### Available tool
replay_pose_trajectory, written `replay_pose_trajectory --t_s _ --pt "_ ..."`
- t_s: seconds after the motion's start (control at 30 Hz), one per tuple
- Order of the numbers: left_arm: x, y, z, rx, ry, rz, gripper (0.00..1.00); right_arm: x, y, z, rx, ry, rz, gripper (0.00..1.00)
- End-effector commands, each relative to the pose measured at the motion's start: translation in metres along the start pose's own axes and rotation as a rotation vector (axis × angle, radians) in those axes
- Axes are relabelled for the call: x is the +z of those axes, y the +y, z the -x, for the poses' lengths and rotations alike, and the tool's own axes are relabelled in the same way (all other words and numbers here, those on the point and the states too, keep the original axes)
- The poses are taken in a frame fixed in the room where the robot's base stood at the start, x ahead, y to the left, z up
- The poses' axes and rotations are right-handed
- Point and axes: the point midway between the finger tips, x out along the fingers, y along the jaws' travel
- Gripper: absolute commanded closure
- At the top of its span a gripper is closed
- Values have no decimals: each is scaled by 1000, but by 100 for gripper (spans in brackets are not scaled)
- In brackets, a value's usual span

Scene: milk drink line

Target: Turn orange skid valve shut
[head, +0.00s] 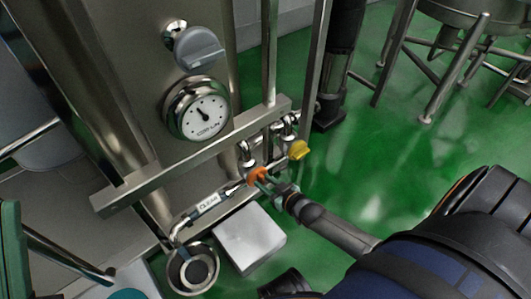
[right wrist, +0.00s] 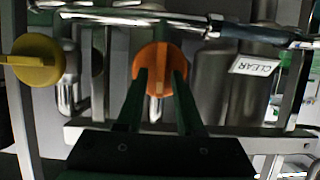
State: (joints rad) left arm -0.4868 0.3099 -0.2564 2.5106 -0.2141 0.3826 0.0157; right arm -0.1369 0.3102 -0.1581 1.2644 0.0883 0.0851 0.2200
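The orange valve knob (head: 257,174) sits on the low pipework of the steel skid in the head view. In the right wrist view the orange knob (right wrist: 160,62) faces me, with its raised grip bar upright in the picture. My right gripper (head: 266,183) is at the orange knob, reaching in from the lower right. In the right wrist view its two green fingers (right wrist: 159,78) are apart, one on each side of the bar, their tips overlapping the knob's lower part. A gap shows between fingers and bar; contact is not clear. My left gripper is not in view.
A yellow valve knob (head: 299,150) is close beside the orange one, also left in the right wrist view (right wrist: 38,62). A pipe labelled CLEAR (head: 209,203) runs down-left. A round gauge (head: 197,108) is above. A pale box (head: 249,238) stands below.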

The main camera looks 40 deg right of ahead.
Motion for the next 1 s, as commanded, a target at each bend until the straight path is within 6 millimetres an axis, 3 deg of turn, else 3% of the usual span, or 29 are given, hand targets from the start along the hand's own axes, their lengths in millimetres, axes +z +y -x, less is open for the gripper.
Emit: replay_pose_trajectory --t_s 0.03,0.3,1.0 --pt "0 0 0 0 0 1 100 0 0 0 0 0 0 71" --pt "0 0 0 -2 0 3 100 0 0 0 0 0 0 100" --pt "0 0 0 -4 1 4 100 0 2 0 -23 1 -50 100"
